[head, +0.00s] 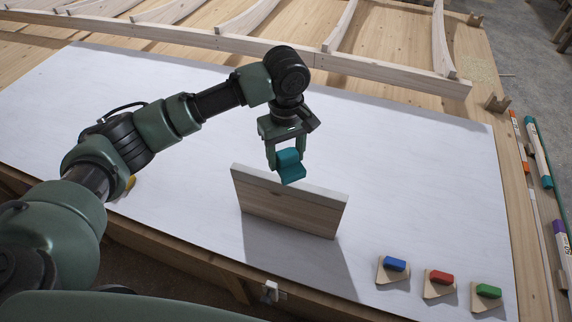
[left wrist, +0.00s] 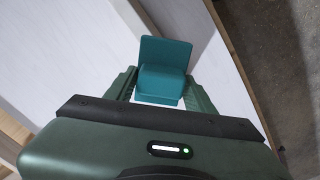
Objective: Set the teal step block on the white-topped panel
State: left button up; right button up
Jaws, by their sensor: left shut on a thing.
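The teal step block (head: 289,167) is held between the fingers of my left gripper (head: 286,150). It also shows in the left wrist view (left wrist: 163,68), between the two fingers of my left gripper (left wrist: 160,88). The white-topped panel (head: 285,207) stands upright on the white sheet, with a wood-grain face and a pale top edge. In the head view the block overlaps the panel's top edge; I cannot tell whether it touches it. My right gripper is not in view.
Blue (head: 395,264), red (head: 441,277) and green (head: 488,291) blocks sit on small wooden pieces at the lower right of the white sheet (head: 430,180). A wooden rib frame (head: 340,65) lies along the back.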

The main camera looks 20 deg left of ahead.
aim_at(286, 150)
pick_arm(q)
jog(key=shift+f+p, duration=0.45)
jog(key=shift+f, duration=2)
jog(key=o, duration=1.4)
jog(key=shift+f, duration=0.1)
jog(key=shift+r, duration=0.5)
notch_tip(286, 150, up, 10)
jog(key=b, duration=0.3)
jog(key=shift+f, duration=0.15)
jog(key=shift+r, duration=0.8)
